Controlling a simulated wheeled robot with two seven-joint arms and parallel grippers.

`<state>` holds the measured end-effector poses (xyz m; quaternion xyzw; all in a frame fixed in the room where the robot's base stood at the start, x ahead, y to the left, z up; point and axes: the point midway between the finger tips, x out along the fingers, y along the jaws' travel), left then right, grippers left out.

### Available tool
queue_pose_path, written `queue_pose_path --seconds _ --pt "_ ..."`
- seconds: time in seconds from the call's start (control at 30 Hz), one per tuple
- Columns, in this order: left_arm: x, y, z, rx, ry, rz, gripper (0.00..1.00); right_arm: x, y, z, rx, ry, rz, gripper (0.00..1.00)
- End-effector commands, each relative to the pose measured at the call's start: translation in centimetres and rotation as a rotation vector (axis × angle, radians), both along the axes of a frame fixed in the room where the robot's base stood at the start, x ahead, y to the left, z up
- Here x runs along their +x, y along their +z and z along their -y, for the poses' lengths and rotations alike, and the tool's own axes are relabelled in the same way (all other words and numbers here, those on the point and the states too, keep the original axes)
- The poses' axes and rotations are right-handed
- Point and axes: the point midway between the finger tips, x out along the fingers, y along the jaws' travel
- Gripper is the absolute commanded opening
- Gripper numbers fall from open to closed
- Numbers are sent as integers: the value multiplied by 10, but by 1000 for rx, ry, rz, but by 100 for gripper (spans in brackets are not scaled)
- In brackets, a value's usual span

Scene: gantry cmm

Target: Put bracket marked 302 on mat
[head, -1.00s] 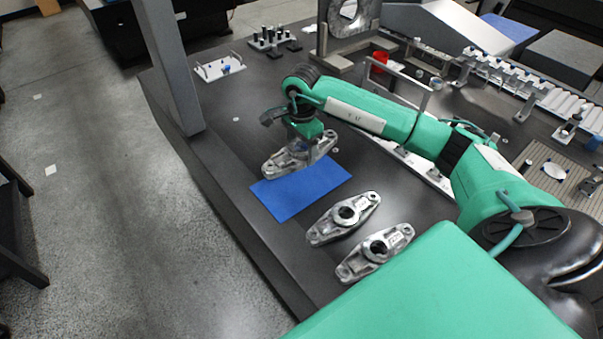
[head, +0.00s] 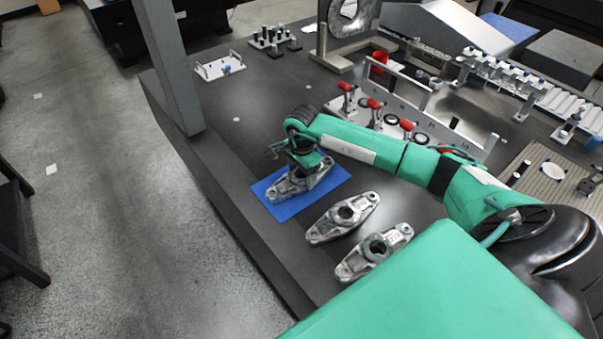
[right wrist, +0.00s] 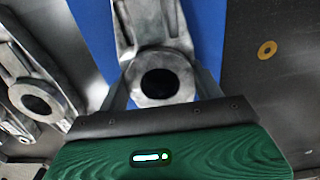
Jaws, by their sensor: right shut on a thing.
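A metal bracket (head: 285,187) is in my right gripper (head: 302,172), over the blue mat (head: 318,198) in the head view. The gripper is shut on it. In the right wrist view the bracket's round bore (right wrist: 160,84) sits between the fingers, with the blue mat (right wrist: 208,35) around it. I cannot tell whether the bracket touches the mat. No number is legible on it. Two similar brackets lie on the dark table to the right of the mat, a nearer one (head: 372,252) and a middle one (head: 342,218). My left gripper is not in view.
A grey post (head: 168,65) rises at the table's left edge. Behind my right arm stands a fixture with red-handled clamps (head: 375,104). A white tray (head: 219,67) and a block of dark pins (head: 272,38) are at the back. The table left of the clamps is clear.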

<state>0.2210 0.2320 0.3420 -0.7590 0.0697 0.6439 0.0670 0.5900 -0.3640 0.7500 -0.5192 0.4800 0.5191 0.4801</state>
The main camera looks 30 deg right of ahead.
Motion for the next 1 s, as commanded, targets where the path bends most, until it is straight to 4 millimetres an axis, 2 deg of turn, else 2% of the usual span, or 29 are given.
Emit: queue_pose_path --seconds 0.2,0.23,0.3,0.33,0.73,0.87,0.93,1.0 --pt "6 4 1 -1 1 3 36 0 -1 0 0 0 1 26" --pt "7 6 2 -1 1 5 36 0 -2 0 0 0 -1 72" --pt "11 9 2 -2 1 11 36 0 -2 0 0 0 -1 86" --pt "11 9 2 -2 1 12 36 0 -2 0 0 0 -1 88" --pt "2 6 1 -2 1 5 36 0 2 0 0 0 0 88" --pt "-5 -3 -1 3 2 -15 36 1 25 1 -2 2 4 88" --pt "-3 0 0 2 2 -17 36 1 41 1 -2 1 4 88" --pt "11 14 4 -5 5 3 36 1 57 0 -2 2 4 88"
